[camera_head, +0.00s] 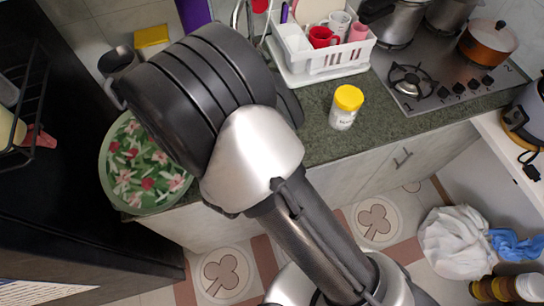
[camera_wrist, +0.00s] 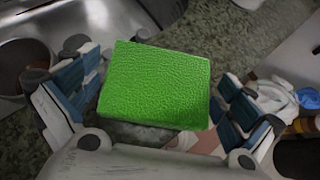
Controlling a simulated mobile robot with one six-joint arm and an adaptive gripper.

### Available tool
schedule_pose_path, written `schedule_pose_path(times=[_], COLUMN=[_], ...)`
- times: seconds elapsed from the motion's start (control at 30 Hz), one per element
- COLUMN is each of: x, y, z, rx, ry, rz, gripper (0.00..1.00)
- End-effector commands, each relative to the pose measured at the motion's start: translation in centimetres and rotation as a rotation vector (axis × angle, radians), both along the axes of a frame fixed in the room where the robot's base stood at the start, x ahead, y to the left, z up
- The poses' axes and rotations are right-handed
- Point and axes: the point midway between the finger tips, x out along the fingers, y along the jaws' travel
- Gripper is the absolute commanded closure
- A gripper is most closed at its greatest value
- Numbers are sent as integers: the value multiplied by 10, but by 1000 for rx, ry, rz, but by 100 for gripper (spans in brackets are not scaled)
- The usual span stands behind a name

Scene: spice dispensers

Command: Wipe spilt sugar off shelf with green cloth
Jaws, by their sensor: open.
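A bright green textured cloth (camera_wrist: 155,85), thick and block-like, fills the middle of the wrist view. My gripper (camera_wrist: 157,72) is open, with one finger on each side of the cloth. A gap shows between the cloth and the left finger; the cloth's right edge comes close to the right finger. I cannot tell how far below the fingers it lies. In the head view my arm hides the gripper and the cloth. No spilt sugar can be made out. A white jar with a yellow lid (camera_head: 345,106) stands on the dark green counter (camera_head: 330,143).
A white dish rack (camera_head: 320,62) with cups stands behind the jar. A gas hob (camera_head: 430,85) with pots is at the right. A round floral tray (camera_head: 125,165) is at the left. A sink (camera_wrist: 45,30) shows in the wrist view. The counter around the jar is clear.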

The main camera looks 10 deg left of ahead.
Motion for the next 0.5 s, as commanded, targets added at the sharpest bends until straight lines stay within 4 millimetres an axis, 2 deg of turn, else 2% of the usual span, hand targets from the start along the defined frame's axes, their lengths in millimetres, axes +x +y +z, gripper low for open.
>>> schedule_pose_path(times=[0.3,0.5], x=[5,5], y=[-1,-1], z=[-3,-3], rx=[1,1], ry=[0,0], rz=[1,1], gripper=[1,14])
